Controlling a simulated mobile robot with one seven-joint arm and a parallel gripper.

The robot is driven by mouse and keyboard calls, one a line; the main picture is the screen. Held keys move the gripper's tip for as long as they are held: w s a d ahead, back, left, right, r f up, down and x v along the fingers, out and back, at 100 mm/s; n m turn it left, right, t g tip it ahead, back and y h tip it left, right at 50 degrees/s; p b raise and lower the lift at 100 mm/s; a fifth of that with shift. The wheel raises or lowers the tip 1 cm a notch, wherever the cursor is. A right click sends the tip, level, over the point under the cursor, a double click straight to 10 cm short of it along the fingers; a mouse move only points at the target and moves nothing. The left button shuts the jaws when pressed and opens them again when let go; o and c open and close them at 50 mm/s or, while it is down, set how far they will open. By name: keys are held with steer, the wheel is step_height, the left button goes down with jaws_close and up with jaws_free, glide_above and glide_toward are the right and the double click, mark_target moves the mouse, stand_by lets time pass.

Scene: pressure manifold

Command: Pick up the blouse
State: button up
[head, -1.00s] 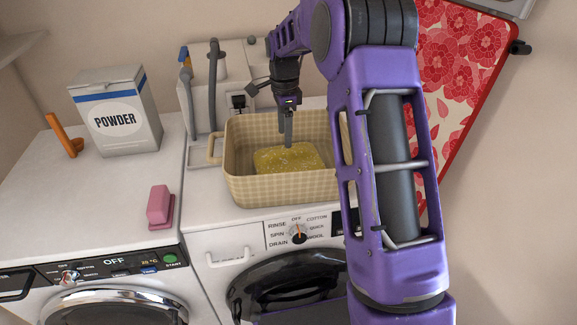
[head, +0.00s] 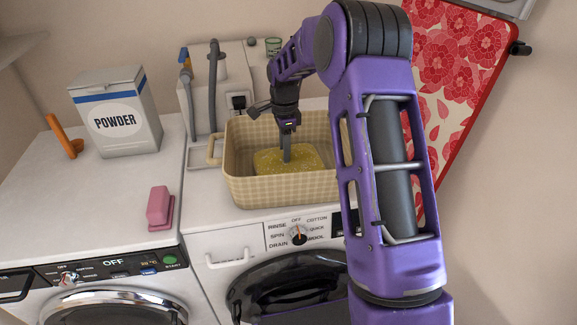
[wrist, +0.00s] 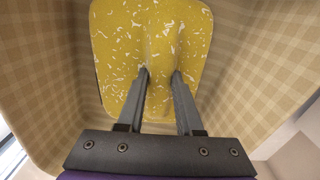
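The blouse (head: 287,158) is a folded yellow cloth with white flecks. It lies on the floor of the beige checked basket (head: 292,193). In the wrist view the blouse (wrist: 120,45) has a raised ridge in its middle. My gripper (head: 287,160) points down into the basket at the blouse. In the wrist view the two fingers of my gripper (wrist: 160,76) are apart, one on each side of the ridge, with yellow cloth between them. I cannot tell whether both fingers touch the cloth. The very tips are partly hidden against it.
The basket walls stand close around my gripper. The basket sits on the right washing machine (head: 225,235), in front of the grey hoses (head: 212,90). A powder box (head: 116,112), a pink object (head: 160,207) and an orange object (head: 62,137) are on the left machine.

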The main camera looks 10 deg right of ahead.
jaws_close()
stand_by(1.0)
